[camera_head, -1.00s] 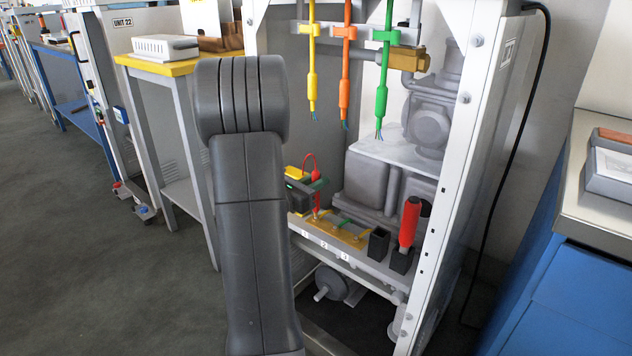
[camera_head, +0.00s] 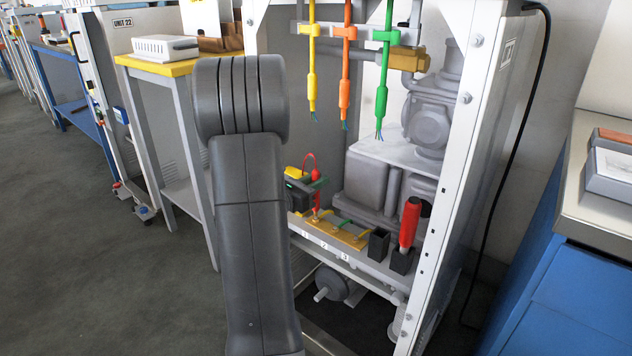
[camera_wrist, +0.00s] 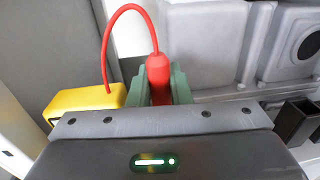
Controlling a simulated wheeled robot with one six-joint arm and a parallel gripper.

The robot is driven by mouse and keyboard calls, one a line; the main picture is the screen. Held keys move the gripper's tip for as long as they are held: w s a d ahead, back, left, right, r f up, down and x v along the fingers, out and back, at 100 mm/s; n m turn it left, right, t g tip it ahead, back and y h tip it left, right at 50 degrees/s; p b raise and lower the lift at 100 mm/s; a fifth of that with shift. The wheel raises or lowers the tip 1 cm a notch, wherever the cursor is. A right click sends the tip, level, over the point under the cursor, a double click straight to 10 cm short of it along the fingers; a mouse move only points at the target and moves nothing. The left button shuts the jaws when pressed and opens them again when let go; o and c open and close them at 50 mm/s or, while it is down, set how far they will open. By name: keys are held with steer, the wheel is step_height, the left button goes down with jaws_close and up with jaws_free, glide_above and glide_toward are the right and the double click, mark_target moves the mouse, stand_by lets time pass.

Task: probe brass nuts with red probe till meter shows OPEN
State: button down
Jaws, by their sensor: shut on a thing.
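The red probe (camera_head: 316,186) is upright in my gripper (camera_head: 314,184), near the left end of the brass strip (camera_head: 341,232). In the wrist view the probe (camera_wrist: 154,69) stands between the green fingers of my gripper (camera_wrist: 158,84), which are shut on it. Its tip points down at the brass nut by label 1; whether it touches cannot be told. A red lead runs from it to the yellow meter (camera_head: 294,173), which also shows in the wrist view (camera_wrist: 84,100). The meter's reading is not legible. Other brass nuts sit by labels 2 and 3 (camera_head: 344,257), with green and yellow wires.
A red-handled tool (camera_head: 410,222) stands in a black holder, beside an empty-looking black holder (camera_head: 378,243). Yellow, orange and green cables (camera_head: 381,98) hang above. The cabinet's white post (camera_head: 468,150) bounds the right side; grey machinery (camera_head: 367,180) stands behind.

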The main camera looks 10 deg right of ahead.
mark_target(316, 170)
steer(key=shift+r+p, duration=1.35)
steer(key=shift+r, duration=0.95)
steer(key=shift+f, duration=0.1)
